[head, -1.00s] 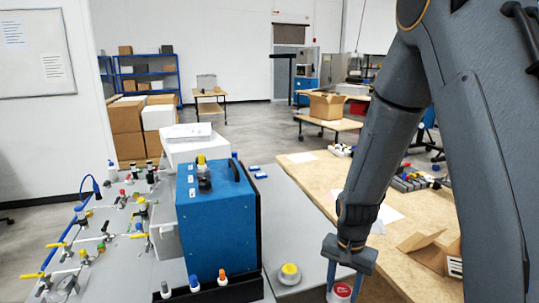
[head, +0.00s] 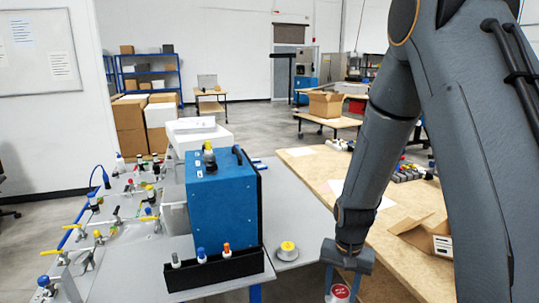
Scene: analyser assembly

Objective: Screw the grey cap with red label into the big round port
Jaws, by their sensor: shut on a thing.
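My gripper (head: 343,284) is at the bottom of the head view, pointing down, with its fingers shut on the grey cap with red label (head: 340,292). The red top of the cap shows between the fingers; its lower part is cut off by the picture's edge. The held cap is to the right of the grey table's edge. A grey round piece with a yellow top (head: 287,250) sits on the grey table, left of my gripper and apart from it. I cannot make out the big round port for certain.
A blue analyser box (head: 223,205) stands on the grey table (head: 150,265), with a black rack (head: 218,272) of small capped bottles before it. Several valves and fittings crowd the left. A wooden table (head: 315,172) with an open carton (head: 425,235) lies to the right.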

